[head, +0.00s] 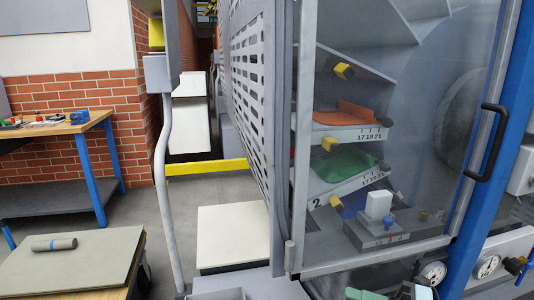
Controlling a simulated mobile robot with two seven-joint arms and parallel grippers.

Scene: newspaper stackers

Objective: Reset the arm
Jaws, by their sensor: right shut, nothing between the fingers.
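My right gripper (416,291) shows only in small part at the bottom edge of the head view, right of centre. It is shut and holds nothing. It is low, in front of the machine's clear door (430,130). The rest of the right arm is out of the frame or cut off. My left gripper is not in view.
The clear door has a black handle (486,142) and a blue post (490,150) beside it. A perforated grey panel (250,90) stands left of it. A table with a grey roll (54,244) is at lower left. A yellow rail (207,167) crosses the aisle; grey floor shows there.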

